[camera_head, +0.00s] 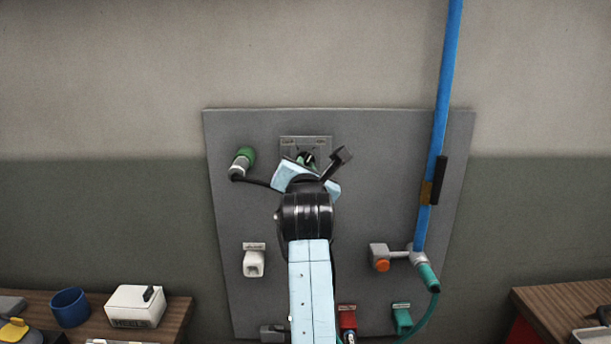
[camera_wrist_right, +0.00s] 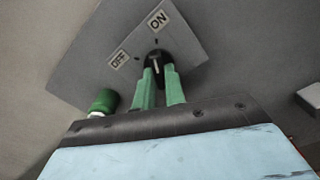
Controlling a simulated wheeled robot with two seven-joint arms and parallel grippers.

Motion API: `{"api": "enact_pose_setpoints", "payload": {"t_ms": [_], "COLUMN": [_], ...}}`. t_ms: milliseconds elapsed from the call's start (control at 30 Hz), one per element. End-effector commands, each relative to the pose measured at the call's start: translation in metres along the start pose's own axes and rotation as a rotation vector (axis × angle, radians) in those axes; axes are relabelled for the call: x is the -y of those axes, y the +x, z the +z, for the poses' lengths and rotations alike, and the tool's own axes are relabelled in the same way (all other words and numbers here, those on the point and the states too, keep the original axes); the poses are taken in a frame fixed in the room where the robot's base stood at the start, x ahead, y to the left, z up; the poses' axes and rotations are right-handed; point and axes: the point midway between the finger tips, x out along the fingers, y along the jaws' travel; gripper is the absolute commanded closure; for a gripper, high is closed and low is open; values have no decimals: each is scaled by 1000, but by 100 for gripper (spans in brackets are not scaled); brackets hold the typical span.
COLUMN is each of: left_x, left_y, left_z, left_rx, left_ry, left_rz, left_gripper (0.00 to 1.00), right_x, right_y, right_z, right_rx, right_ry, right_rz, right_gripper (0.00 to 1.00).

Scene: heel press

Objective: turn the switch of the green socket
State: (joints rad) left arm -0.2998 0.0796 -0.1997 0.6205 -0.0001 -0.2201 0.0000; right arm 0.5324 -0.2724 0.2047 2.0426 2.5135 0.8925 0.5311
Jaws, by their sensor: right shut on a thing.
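The black rotary switch knob (camera_wrist_right: 157,62) sits on a grey plate (camera_wrist_right: 195,40) marked OFF and ON. In the wrist view the knob's white line points roughly toward the ON mark. My right gripper (camera_wrist_right: 160,84) has its green fingers shut on the knob. In the head view my right gripper (camera_head: 306,160) reaches the switch plate (camera_head: 318,143) at the top of the board and mostly hides the knob. A green socket (camera_head: 402,317) is low on the board at the right. My left gripper is not in view.
A green-ended connector (camera_head: 243,160) sits left of the switch plate on the grey board (camera_head: 380,160). A blue pole (camera_head: 445,90) crosses the board's right side. A white socket (camera_head: 254,262), a red socket (camera_head: 347,318) and an orange button (camera_head: 383,265) are lower down.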

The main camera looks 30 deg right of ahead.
Motion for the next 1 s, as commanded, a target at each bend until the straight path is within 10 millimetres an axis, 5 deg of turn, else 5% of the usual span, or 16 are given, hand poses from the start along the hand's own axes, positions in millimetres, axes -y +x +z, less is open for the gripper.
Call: {"api": "enact_pose_setpoints", "payload": {"t_ms": [833, 867, 1000], "left_x": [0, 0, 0], "left_y": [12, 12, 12], "left_z": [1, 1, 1], "left_rx": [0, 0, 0], "left_ry": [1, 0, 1], "left_rz": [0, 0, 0], "left_gripper": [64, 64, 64], "right_x": [-1, -1, -1], "right_y": [0, 0, 0], "right_z": [0, 0, 0], "right_rx": [-1, -1, -1], "right_ry": [145, 145, 144], "right_rz": [0, 0, 0], "right_gripper": [100, 87, 69]}}
